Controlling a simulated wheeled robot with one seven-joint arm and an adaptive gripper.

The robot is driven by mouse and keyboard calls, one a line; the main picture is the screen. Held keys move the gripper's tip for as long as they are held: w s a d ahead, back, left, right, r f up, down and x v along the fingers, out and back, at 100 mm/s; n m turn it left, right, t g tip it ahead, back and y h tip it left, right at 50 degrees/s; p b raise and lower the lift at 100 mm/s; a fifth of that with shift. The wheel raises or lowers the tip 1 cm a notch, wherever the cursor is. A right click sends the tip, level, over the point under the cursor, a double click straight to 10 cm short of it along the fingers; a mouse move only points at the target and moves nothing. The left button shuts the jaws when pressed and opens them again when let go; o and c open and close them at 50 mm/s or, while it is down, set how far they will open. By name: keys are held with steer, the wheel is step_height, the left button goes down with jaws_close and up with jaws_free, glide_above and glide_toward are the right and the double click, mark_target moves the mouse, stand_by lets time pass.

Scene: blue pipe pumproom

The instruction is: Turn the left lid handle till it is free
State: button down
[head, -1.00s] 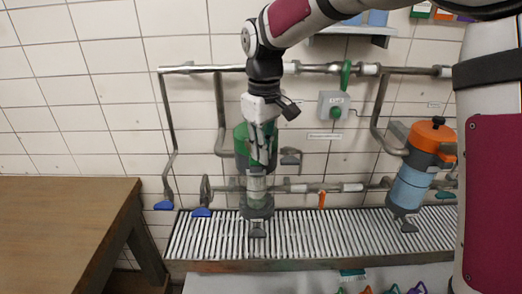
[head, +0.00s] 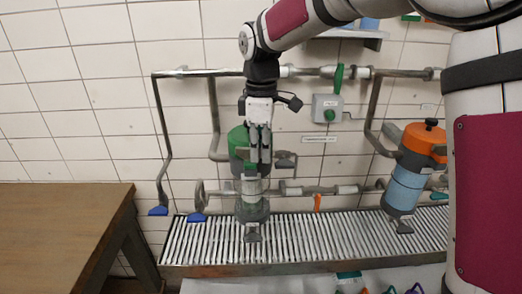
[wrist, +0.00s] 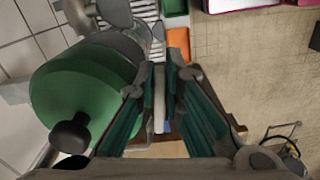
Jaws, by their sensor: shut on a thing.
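The left vessel (head: 251,187) stands upright on the slatted rack, with a green lid (head: 238,142) on top. In the wrist view the green lid (wrist: 85,90) is large at left, with a black knob (wrist: 70,134) on it. My gripper (head: 260,158) points down in front of the lid's right side. In the wrist view my gripper (wrist: 167,68) has its fingers close together on a narrow pale grey bar, which I take for the left lid handle (wrist: 159,95). The fingers hide most of the handle in the head view.
A second vessel (head: 407,185) with an orange lid stands at right. Grey pipes (head: 205,72) run along the tiled wall behind, with a green-button box (head: 328,108). A wooden table (head: 55,235) is at left. The slatted rack (head: 300,240) is mostly bare between the vessels.

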stand_by(0.4)
steer(key=c, duration=2)
jaws_free()
steer(key=shift+o, duration=0.2)
step_height(320, 180, up, 12)
